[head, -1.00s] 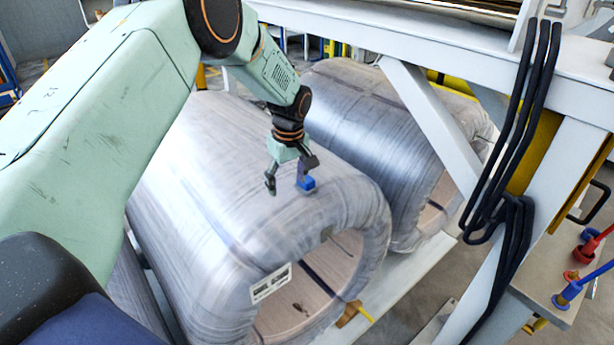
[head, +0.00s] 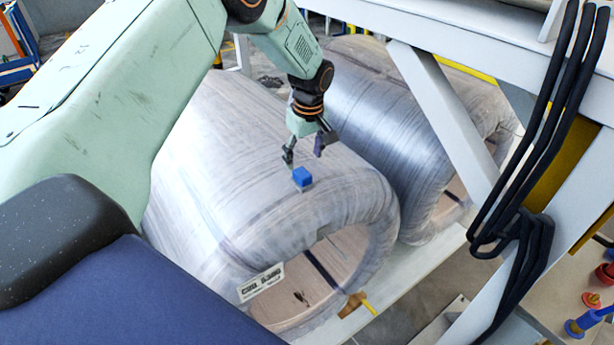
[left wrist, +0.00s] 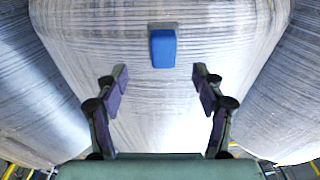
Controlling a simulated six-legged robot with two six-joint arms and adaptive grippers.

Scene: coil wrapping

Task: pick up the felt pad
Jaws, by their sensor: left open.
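The felt pad (head: 302,177) is a small blue block on top of the wrapped coil (head: 235,150), near the coil's front end. It also shows in the left wrist view (left wrist: 163,48), upper middle, with a grey strip along its far edge. My left gripper (head: 304,157) is open and empty. It hangs just above and behind the pad in the head view. In the left wrist view its two fingers (left wrist: 160,84) stand apart, with the pad beyond and between their tips, not touched. My right gripper is not in view.
A second wrapped coil (head: 385,115) lies close on the right. A white frame post (head: 445,120) and black cables (head: 525,150) stand to the right of it. A white label (head: 261,283) is on the near coil's end. A bench with red and blue items (head: 585,300) is at lower right.

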